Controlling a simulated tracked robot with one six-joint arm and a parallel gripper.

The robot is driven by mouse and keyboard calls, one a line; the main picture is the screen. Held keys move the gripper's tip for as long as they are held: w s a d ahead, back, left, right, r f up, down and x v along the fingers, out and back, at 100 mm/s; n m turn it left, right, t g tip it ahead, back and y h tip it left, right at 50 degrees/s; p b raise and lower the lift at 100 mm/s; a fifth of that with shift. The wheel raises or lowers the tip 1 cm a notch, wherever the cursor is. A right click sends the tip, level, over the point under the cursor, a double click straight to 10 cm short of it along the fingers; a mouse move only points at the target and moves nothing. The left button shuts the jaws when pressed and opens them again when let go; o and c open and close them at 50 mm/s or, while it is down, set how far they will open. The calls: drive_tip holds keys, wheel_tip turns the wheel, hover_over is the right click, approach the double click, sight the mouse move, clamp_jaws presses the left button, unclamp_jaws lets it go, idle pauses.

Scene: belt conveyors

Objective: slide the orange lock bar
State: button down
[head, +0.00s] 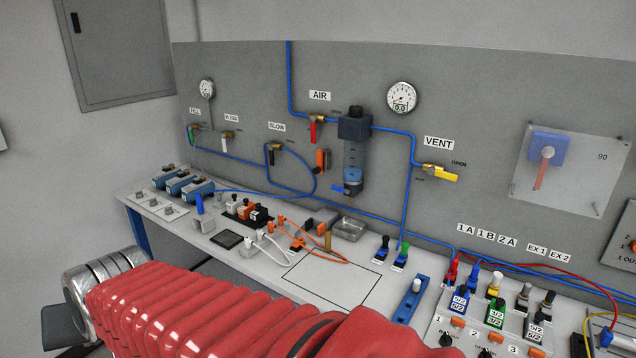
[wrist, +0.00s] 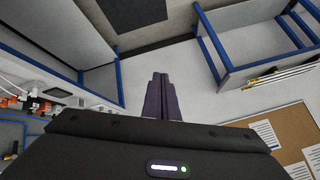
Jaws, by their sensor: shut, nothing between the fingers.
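An orange piece (head: 322,159) sits on the grey wall panel, just left of the dark air filter unit (head: 353,150) and below the AIR valve with its red handle (head: 313,132). It may be the lock bar, but it is too small to tell for sure. My gripper (wrist: 160,77) shows in the wrist view with its dark fingers together and nothing between them. It points over open floor, away from the panel. The gripper is out of the head view, where my red-sleeved arm crosses the lower part.
A white bench (head: 330,285) below the panel holds connectors, cables and coloured plugs. Blue hoses (head: 408,200) run along the panel. The wrist view shows blue-framed benches (wrist: 250,45), a corkboard (wrist: 290,130) and clear floor between them.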

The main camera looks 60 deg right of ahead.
sight(318, 163)
drive_tip(key=w+d+r+m+t+h, duration=0.1)
drive_tip(key=w+d+m+t+h, duration=0.15)
drive_tip(key=w+d+m, duration=0.6)
drive_tip(key=w+d+r+m+t+h, duration=0.1)
drive_tip(key=w+d+r+m+h, duration=0.15)
drive_tip(key=w+d, duration=0.65)
drive_tip(key=s+d+f+m+h, duration=0.1)
drive_tip(key=d+m+h, duration=0.15)
drive_tip(key=d, duration=0.55)
drive_tip(key=s+d+m+h, duration=0.1)
drive_tip(key=d+m, duration=0.2)
drive_tip(key=d, duration=0.4)
drive_tip(key=s+d+f+m+g+h, duration=0.2)
drive_tip(key=d+m+h, duration=0.3)
drive_tip(key=d, duration=0.7)
drive_tip(key=s+d+f+m+g+h, duration=0.2)
drive_tip(key=s+d+f+m+g, duration=0.1)
drive_tip(key=s+d+m, duration=0.4)
drive_tip(key=s+d+f+m+g+h, duration=0.3)
drive_tip(key=s+d+m+g, duration=0.3)
drive_tip(key=s+d, duration=0.5)
drive_tip(key=d+m, duration=0.1)
drive_tip(key=d, duration=0.2)
drive_tip(key=shift+s+f, duration=0.2)
drive_tip(key=shift+f, duration=0.2)
drive_tip(key=shift+d+h, duration=0.15)
drive_tip(key=shift+h, duration=0.1)
